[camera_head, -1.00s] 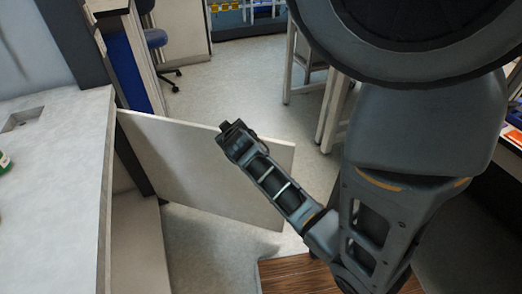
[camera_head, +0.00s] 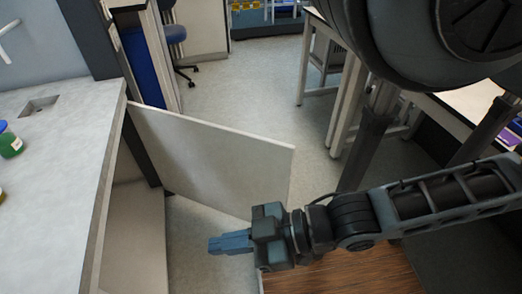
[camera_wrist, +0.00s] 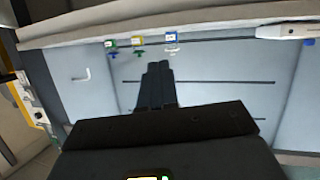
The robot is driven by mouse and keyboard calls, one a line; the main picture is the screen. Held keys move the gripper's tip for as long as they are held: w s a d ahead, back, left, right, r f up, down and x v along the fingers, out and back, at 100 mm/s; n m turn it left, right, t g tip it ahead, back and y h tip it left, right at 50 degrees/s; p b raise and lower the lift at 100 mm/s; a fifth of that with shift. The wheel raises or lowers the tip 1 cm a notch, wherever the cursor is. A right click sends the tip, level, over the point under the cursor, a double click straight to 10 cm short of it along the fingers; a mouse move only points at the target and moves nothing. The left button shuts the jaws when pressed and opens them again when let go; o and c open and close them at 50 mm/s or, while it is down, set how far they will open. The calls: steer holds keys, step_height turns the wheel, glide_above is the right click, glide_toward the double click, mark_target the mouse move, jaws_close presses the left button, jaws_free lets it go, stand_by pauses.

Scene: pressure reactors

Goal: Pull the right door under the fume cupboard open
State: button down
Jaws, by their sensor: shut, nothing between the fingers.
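The right door (camera_head: 210,160) under the fume cupboard is a pale panel. In the head view it stands wide open, swung out from the dark post at its left edge. The cupboard opening (camera_head: 135,235) shows below the worktop. My gripper (camera_head: 212,246) is shut and empty, in front of the door's lower right part and apart from the cupboard, pointing left. In the wrist view my shut fingers (camera_wrist: 157,75) point at the fume cupboard's grey back wall (camera_wrist: 215,80). The door's handle is not visible.
The pale worktop (camera_head: 50,160) with a green jar (camera_head: 9,142) and a small sink (camera_head: 38,105) lies at the left. A blue chair (camera_head: 174,35) and a table (camera_head: 320,45) stand behind. Clear floor (camera_head: 240,90) lies beyond the door.

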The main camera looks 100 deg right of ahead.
steer(key=s+a+r+y, duration=0.2)
steer(key=s+a+r, duration=0.1)
steer(key=r, duration=0.1)
steer(key=w+d+f+n+g+h+b, duration=0.2)
steer(key=f+n+b, duration=0.15)
steer(key=f, duration=0.55)
steer(key=w+d+f+n+g+h+b, duration=0.1)
steer(key=w+d+f+n+h+b, duration=0.2)
steer(key=f, duration=0.5)
steer(key=n+g+h+b, duration=0.6)
steer(key=g+h+b, duration=0.6)
steer(key=g, duration=0.9)
glide_toward(264, 144)
steer(key=shift+m+y, duration=0.25)
steer(key=shift+y, duration=0.35)
steer(key=x, duration=0.1)
steer(key=b+x, duration=0.1)
steer(key=x, duration=0.1)
steer(key=r+b+x, duration=0.1)
steer(key=x, duration=0.1)
steer(key=shift+w+d, duration=0.15)
steer(key=shift+s+d+t+b, duration=0.3)
steer(key=shift+s+d, duration=0.1)
steer(key=shift+d, duration=0.35)
